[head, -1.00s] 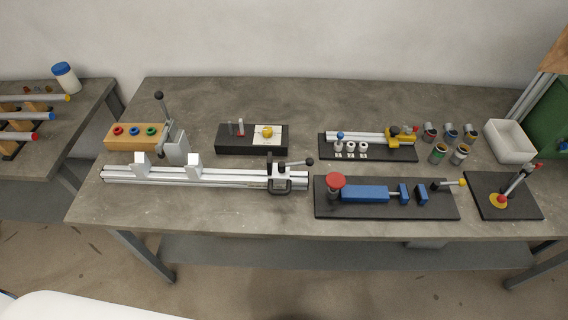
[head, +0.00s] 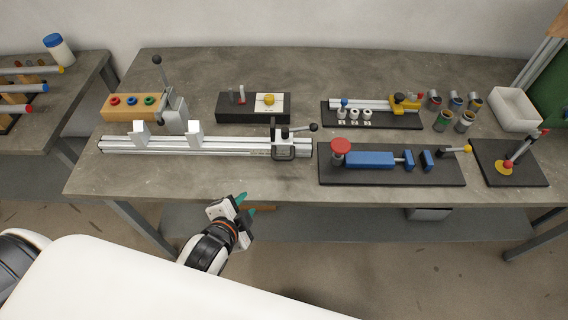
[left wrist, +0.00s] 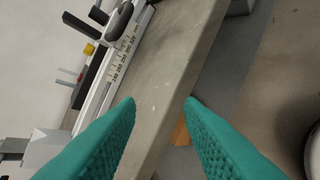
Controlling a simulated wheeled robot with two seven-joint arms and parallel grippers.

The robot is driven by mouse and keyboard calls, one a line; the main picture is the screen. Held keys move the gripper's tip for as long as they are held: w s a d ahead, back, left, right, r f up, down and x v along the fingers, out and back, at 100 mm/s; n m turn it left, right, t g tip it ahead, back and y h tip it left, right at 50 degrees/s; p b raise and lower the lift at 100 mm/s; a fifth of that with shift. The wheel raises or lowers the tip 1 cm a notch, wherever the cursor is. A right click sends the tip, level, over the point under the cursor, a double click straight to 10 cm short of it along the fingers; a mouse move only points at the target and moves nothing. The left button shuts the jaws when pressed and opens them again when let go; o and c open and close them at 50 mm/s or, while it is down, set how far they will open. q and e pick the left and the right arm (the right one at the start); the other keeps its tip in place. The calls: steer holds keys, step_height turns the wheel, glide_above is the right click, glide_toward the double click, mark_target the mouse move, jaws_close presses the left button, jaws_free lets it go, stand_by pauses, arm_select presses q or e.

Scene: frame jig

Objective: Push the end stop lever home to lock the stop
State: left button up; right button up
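The end stop (head: 284,146) is a dark clamp-like block on the right part of the silver rail (head: 230,146). Its end stop lever (head: 301,130) points right and ends in a black ball knob (head: 314,127). My left gripper (head: 246,203) is in front of the table's front edge, below and left of the stop in the head view. In the left wrist view its two green fingers (left wrist: 160,104) are apart with nothing between them. There the end stop (left wrist: 120,20) shows at the top, partly cut off, beside the rail's scale (left wrist: 119,64). My right gripper is not in view.
Two white blocks (head: 194,133) sit on the rail's left part. A black base with a blue clamp (head: 369,160) lies close to the rail's right end. The table's front strip (head: 200,178) is clear. A wooden piece (left wrist: 181,132) shows below the table edge.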

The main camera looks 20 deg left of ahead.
mark_target(282, 160)
arm_select(q)
steer(key=w+d+r+m+t+h, duration=0.2)
steer(key=w+d+r+m+t, duration=0.15)
steer(key=m, duration=0.35)
steer(key=shift+t, duration=0.45)
steer(key=p+x, duration=0.1)
steer(key=x, duration=0.9)
steer(key=shift+w, duration=0.4)
steer(key=shift+c, duration=0.5)
jaws_close()
steer(key=shift+p, duration=0.3)
